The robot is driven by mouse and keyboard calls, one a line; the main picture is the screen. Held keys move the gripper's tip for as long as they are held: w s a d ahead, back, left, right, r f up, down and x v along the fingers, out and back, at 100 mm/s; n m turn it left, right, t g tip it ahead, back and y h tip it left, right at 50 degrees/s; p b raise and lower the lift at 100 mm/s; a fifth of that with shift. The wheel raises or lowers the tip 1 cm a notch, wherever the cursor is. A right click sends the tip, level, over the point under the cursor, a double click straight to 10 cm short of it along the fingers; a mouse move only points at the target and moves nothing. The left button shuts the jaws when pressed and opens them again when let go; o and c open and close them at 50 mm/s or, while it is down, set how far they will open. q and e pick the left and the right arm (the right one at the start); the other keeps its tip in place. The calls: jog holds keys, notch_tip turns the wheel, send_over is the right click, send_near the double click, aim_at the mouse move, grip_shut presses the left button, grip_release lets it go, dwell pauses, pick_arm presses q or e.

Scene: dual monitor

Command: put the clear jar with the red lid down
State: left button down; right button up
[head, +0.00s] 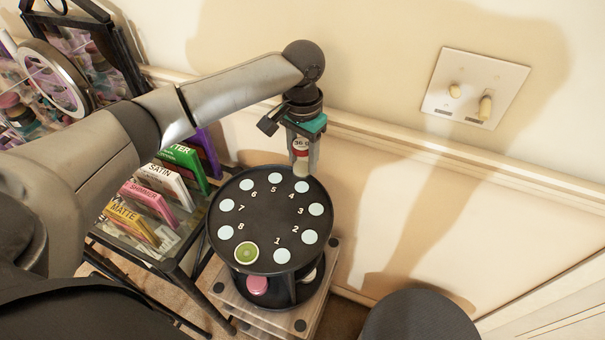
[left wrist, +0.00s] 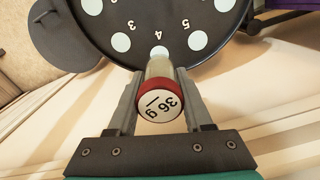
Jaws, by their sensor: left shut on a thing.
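My left gripper (head: 303,166) is shut on the clear jar with the red lid (head: 301,148), holding it by its sides. The jar is upright, lid up, at the far right rim of a round black turntable (head: 262,214), close to the pale spot (head: 302,187) by number 4. In the left wrist view, the lid (left wrist: 158,104) reads "36 g" and sits between the two fingers; the jar's base points at that spot. I cannot tell whether the base touches the top. My right gripper is out of view.
A green-topped round item (head: 246,252) sits at the turntable's front left; the numbered spots show bare. A pink item (head: 257,285) is on the lower tier. A rack of labelled boxes (head: 165,185) stands left. The wall with a switch plate (head: 475,87) is close behind.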

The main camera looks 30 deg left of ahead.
aim_at(303, 144)
pick_arm(q)
notch_tip(303, 144, down, 5)
jog(key=shift+r+b, duration=0.15)
jog(key=shift+b, duration=0.4)
jog(key=shift+f, duration=0.2)
jog(key=shift+c, duration=1.6)
grip_release()
jog(key=shift+f, duration=0.1)
jog(key=shift+r, duration=0.3)
notch_tip(303, 144, up, 12)
jog(key=p, duration=0.3)
jog(key=shift+f, duration=0.1)
